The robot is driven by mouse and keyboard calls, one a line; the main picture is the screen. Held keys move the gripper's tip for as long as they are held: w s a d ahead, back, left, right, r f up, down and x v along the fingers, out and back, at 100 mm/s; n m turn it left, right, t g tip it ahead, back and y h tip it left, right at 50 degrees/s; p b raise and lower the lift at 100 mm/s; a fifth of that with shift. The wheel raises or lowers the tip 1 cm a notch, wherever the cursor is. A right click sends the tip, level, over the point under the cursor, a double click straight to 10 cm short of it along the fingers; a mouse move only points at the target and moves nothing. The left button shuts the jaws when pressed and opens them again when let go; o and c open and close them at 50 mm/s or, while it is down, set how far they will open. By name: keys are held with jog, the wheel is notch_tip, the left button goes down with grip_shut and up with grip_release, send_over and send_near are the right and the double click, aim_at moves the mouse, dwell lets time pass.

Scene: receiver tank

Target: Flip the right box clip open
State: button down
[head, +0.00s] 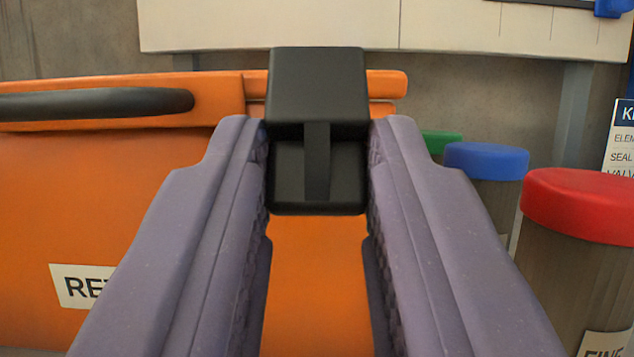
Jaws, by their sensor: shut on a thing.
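The black right box clip (316,92) sits at the right part of the front of an orange box (130,220), over its upper rim. My gripper (318,165) reaches in from below with its two purple fingers. The fingers are shut on the lower part of the clip, one on each side. The clip looks upright and flat against the box. The fingers hide parts of the box front beside the clip.
A black handle (95,104) runs along the box's upper left. Bins with green (442,142), blue (486,161) and red lids (582,204) stand to the right. A pale panel (270,25) is behind, and a sign (620,140) is at the right edge.

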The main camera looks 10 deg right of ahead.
jog(key=shift+f+t+b, duration=0.4)
jog(key=shift+t+b, duration=0.1)
jog(key=shift+b, duration=0.2)
jog(key=c, duration=0.9)
grip_release()
jog(key=shift+r, duration=0.1)
jog(key=shift+s, duration=0.1)
jog(key=v, duration=0.7)
jog(key=shift+s+a+f+p, duration=0.1)
jog(key=shift+s+f+p, duration=0.2)
jog(key=shift+f+p, duration=0.1)
jog(key=shift+s, duration=0.1)
